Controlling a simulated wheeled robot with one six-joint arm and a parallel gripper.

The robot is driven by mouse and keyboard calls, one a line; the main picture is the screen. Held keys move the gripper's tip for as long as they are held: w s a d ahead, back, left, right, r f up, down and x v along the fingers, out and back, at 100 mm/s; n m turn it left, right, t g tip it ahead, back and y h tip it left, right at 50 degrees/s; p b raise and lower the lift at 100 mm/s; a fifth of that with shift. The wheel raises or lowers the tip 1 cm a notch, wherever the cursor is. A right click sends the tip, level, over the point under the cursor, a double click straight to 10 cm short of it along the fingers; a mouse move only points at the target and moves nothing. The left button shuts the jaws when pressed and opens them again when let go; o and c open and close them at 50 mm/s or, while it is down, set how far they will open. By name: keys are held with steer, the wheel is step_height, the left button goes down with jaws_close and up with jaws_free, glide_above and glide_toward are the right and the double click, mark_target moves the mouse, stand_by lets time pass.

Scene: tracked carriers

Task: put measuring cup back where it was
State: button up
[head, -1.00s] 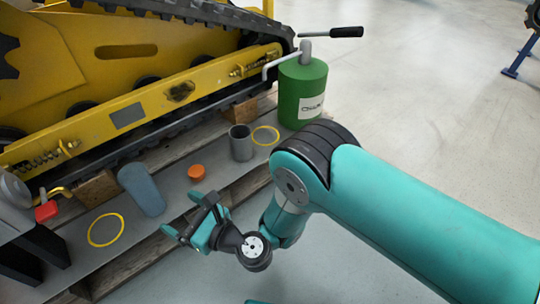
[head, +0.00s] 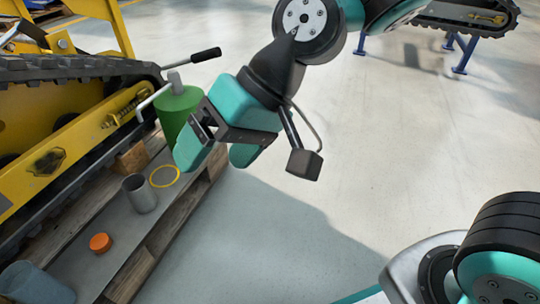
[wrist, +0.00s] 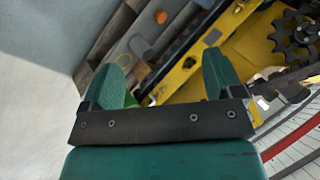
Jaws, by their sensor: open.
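A grey metal cup (head: 139,193) stands upright on the grey board, beside a yellow ring (head: 164,176). A blue-grey cup-like vessel (head: 35,283) is at the lower left, partly cut off by the frame. I cannot tell for sure which of the two is the measuring cup. My gripper (head: 217,150) is open and empty, raised in front of the green pump can (head: 178,112), to the right of the cups. In the wrist view, the grey cup (wrist: 139,45) shows beyond the open fingers (wrist: 165,75).
An orange cap (head: 100,242) sits on the board (head: 75,262) between the cups. The yellow tracked carrier (head: 45,160) stands along the left. Wooden pallet slats (head: 165,235) edge the board.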

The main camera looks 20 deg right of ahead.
steer(key=s+d+n+h, duration=0.1)
steer(key=s+d, duration=0.2)
steer(key=d, duration=0.2)
steer(key=s+d+n+h, duration=0.1)
steer(key=s+d+h, duration=0.1)
steer(key=d, duration=0.4)
steer(key=shift+s+d+r+h, duration=0.15)
steer(key=shift+s+d+h, duration=0.15)
steer(key=shift+s, duration=0.5)
